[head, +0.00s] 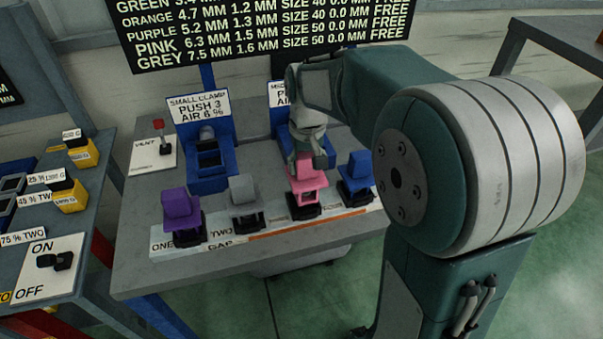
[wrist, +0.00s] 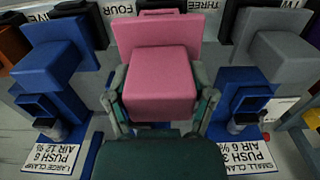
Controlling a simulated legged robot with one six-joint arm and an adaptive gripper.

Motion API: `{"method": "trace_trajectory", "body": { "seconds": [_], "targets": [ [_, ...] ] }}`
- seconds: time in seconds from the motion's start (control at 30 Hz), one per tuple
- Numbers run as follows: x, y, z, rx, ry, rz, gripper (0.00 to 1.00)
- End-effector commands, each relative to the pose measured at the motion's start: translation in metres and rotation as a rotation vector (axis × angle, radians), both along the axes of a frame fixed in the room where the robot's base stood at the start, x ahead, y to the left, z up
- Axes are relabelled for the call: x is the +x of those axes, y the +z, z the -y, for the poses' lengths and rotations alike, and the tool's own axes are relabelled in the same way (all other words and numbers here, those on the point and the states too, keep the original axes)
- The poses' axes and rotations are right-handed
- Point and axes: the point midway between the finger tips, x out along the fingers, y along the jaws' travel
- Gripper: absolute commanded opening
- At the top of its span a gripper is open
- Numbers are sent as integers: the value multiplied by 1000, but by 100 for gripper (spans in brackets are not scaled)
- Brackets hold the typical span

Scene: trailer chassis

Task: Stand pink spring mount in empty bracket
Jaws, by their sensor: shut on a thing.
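The pink spring mount (head: 307,181) is a pink block with an upright back plate, above a black base in the front row on the bench. My gripper (head: 311,160) reaches down onto it from behind. In the wrist view my gripper (wrist: 163,104) has one finger on each side of the pink mount (wrist: 160,80), shut on it. The mount looks upright. I cannot tell whether it rests in the black bracket (head: 303,208) below or hangs just above it. I see no clearly empty bracket.
A purple mount (head: 180,210) and a grey mount (head: 243,193) stand left of the pink one, a blue mount (head: 356,170) close to its right. Behind are blue clamp stations (head: 209,155) with sign plates. A vent lever (head: 160,135) is at back left.

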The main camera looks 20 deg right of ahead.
Motion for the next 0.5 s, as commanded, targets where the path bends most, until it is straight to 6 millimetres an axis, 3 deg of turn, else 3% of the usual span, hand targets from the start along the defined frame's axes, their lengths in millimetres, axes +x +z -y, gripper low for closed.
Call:
{"method": "trace_trajectory", "body": {
  "seconds": [0.17,0.3,0.5],
  "targets": [
    [12,-14,-7,-3,0,-1,10],
    [10,-35,-7,-4,0,-2,10],
    [10,-42,-7,-3,0,2,10]
  ]
}}
